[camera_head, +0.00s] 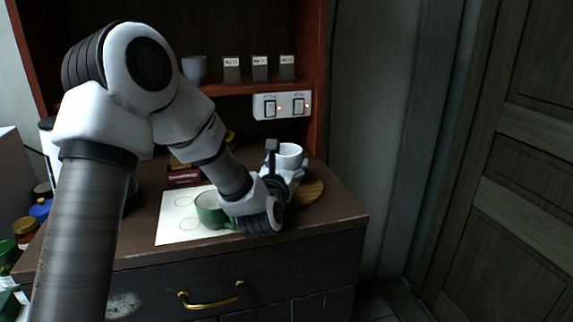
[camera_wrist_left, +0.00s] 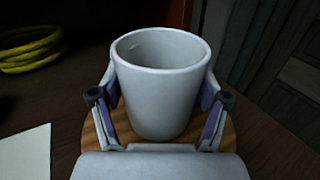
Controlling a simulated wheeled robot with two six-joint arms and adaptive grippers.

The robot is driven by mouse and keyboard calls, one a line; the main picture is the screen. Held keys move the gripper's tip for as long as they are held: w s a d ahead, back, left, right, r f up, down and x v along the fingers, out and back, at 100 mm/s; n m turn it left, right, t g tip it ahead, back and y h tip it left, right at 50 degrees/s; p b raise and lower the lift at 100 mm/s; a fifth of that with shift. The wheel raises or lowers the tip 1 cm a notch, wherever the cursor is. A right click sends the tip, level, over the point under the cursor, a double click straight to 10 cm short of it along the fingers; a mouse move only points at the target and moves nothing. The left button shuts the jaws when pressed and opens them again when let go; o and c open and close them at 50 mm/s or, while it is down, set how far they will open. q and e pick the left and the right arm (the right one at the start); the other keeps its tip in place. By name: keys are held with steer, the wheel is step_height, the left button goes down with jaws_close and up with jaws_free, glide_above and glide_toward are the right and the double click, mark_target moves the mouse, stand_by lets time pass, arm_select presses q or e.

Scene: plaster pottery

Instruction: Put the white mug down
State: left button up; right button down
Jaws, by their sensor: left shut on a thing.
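The white mug (camera_head: 289,152) is upright at the right part of the cabinet top, at the round wooden board (camera_head: 313,190). My left gripper (camera_head: 284,168) is shut on it from the front. In the left wrist view the white mug (camera_wrist_left: 160,85) stands between the two fingers of my left gripper (camera_wrist_left: 160,98), with the wooden board (camera_wrist_left: 92,140) below and around it. I cannot tell whether the mug's base touches the board. The mug looks empty inside. My right gripper is not in view.
A green mug (camera_head: 209,209) stands on a white sheet with circles (camera_head: 172,225), close to my left forearm. A dark red box (camera_head: 183,177) is behind it.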

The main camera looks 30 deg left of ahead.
arm_select(q)
steer(key=shift+r, duration=0.1)
steer(key=o, duration=1.5)
